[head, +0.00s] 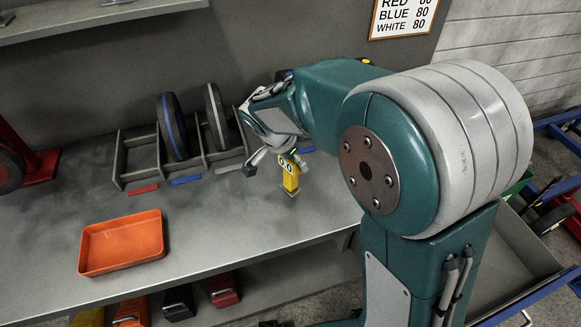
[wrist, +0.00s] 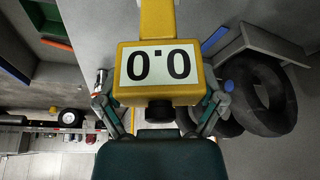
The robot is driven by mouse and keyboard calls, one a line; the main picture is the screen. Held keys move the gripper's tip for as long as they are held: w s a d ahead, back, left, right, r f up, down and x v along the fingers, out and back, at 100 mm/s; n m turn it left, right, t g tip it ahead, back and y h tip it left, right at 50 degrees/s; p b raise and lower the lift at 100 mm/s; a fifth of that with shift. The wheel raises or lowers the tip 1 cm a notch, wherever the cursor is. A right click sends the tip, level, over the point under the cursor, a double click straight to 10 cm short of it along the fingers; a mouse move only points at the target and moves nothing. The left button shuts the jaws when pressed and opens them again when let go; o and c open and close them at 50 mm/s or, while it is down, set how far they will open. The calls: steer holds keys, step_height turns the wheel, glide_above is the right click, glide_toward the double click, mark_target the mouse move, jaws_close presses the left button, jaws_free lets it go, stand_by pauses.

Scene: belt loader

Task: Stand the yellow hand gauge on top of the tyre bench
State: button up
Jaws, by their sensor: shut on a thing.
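The yellow hand gauge (head: 291,180) is upright at the right part of the grey tyre bench (head: 215,222) in the head view. Its lower end is at or just above the bench top; I cannot tell whether it touches. My gripper (head: 273,162) is shut on the gauge near its head. In the wrist view the gauge's white display (wrist: 158,65) reads 0.0, and the fingers of my gripper (wrist: 158,100) lie on both sides of its yellow body.
An orange tray (head: 122,243) lies on the bench at the front left. A divided rack (head: 140,157) with two tyres stands at the back, with red and blue strips before it. The bench between tray and gauge is clear. Several coloured bins (head: 180,302) are below.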

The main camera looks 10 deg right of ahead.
steer(key=shift+w+a+f, duration=0.15)
steer(key=shift+w+f, duration=0.15)
steer(key=shift+f, duration=0.25)
steer(key=shift+a+f, duration=0.1)
steer(key=shift+f, duration=1.3)
steer(key=shift+f, duration=0.1)
steer(key=o, duration=1)
steer(key=shift+c, duration=0.2)
